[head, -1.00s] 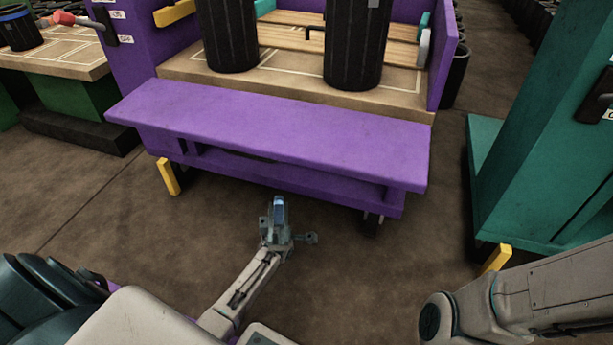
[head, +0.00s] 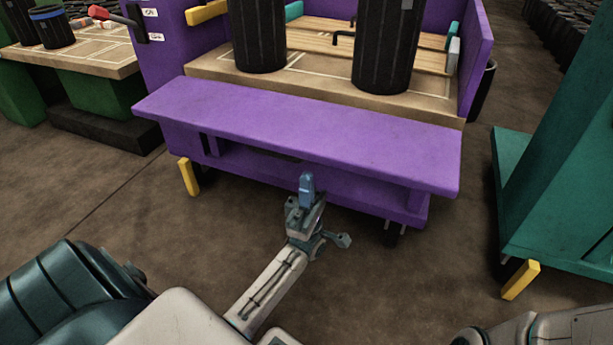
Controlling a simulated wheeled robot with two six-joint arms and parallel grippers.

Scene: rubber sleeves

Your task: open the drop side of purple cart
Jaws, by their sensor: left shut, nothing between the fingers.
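The purple cart (head: 420,206) stands ahead in the head view. Its front drop side (head: 290,132) is a long purple panel that sticks out toward me, folded down and roughly level, just below the wooden deck (head: 300,88). My left gripper (head: 306,185) is shut and empty, pointing toward the cart. In the picture its tip overlaps the cart's front just below the panel's front edge; I cannot tell whether it touches. My right gripper is out of view; only a link of my right arm shows at the bottom right.
Two black ribbed bins or rolls (head: 258,35) (head: 385,45) stand on the deck. Yellow handles (head: 188,176) (head: 207,12) are on the cart's left. A teal cart (head: 570,170) stands close at right, a green one with a wooden top (head: 85,60) at left. Brown floor lies between.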

